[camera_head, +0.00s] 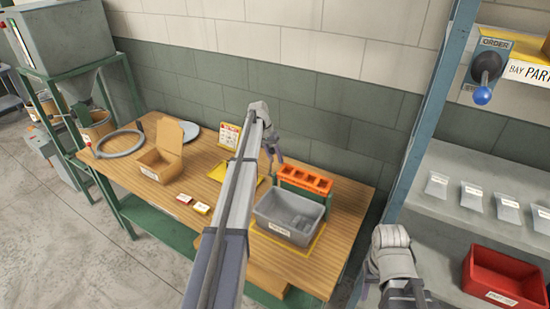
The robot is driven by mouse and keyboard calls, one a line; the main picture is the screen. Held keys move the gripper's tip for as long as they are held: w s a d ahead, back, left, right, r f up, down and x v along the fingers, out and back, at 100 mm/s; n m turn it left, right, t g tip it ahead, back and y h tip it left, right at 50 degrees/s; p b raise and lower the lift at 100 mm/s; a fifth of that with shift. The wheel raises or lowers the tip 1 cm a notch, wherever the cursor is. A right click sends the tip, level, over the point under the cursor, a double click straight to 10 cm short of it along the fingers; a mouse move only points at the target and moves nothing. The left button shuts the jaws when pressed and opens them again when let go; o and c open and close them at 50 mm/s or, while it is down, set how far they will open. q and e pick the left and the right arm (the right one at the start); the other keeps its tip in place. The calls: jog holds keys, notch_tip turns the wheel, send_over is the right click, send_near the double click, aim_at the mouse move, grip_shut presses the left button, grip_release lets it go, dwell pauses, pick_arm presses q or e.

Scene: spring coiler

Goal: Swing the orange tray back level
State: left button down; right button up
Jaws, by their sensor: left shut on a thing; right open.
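The orange tray (305,180) with several compartments sits in a green stand at the back right of the wooden table. Its top slopes slightly down to the right in the picture; I cannot tell how far it is from level. My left gripper (274,160) hangs at the left end of the orange tray and is shut on it, though the exact grip point is small and partly hidden. My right gripper (370,291) is at the lower right, away from the tray, open and empty; its fingertips are hard to make out.
A grey bin (288,215) stands in front of the orange tray on a yellow-edged mat. An open cardboard box (160,160) and small red and yellow packs lie left on the table. A blue-posted shelf with a red bin (505,277) stands right.

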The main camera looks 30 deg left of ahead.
pick_arm(q)
jog(key=shift+s+d+f, duration=0.1)
jog(key=shift+s, duration=0.1)
jog(key=shift+c, duration=2.4)
grip_release()
jog(key=shift+w, duration=0.15)
jog(key=p+v, duration=0.7)
jog(key=v, duration=0.1)
jog(key=shift+p, duration=0.35)
jog(key=shift+f, duration=0.1)
